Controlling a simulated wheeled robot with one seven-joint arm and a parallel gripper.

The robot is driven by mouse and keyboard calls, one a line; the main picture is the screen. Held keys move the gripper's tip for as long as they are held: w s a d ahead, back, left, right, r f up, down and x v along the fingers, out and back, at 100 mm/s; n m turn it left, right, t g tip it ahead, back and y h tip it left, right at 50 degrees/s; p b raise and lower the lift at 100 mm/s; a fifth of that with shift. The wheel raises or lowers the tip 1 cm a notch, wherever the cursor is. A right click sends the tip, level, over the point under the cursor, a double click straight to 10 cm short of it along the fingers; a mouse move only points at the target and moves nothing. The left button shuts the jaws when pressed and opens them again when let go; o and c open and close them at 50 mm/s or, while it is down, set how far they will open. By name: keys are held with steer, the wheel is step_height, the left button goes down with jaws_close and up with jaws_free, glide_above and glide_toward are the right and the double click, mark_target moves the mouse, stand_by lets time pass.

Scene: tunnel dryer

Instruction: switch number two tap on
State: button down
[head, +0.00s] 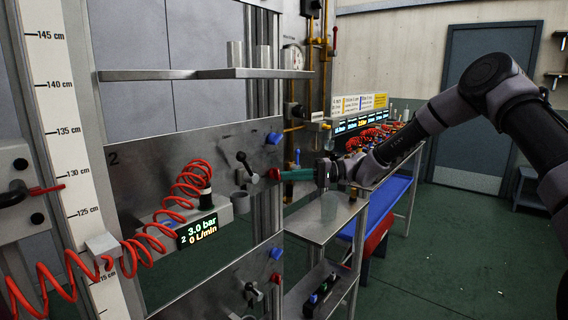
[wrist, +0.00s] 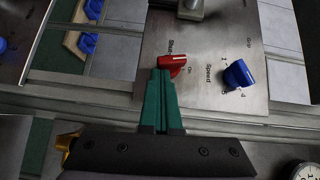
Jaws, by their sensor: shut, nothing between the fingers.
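The panel marked 2 (head: 150,172) carries a display (head: 197,232) reading "2 3.0 bar 0 L/min". On its right part are a black-handled lever (head: 247,166), a red knob (head: 272,174) and a blue knob (head: 273,138). The frames do not make clear which of these is the tap. The wrist view shows the red knob (wrist: 173,61) beside the words "Start" and "On", and the blue knob (wrist: 238,74) by "Speed". My gripper (head: 284,175) is shut and empty. Its green fingertips (wrist: 161,72) are at the red knob; contact cannot be told.
A red coiled hose (head: 190,180) hangs at the panel's left. A shelf (head: 200,74) with metal cups is above. Below my gripper is a grey side table (head: 310,225). Another panel with a lever and blue knob (head: 275,279) is below. Green floor (head: 440,260) is open at right.

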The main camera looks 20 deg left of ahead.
steer(key=shift+f+m+y, duration=0.2)
steer(key=shift+m+y, duration=0.1)
steer(key=shift+m, duration=0.1)
stand_by(0.9)
stand_by(0.4)
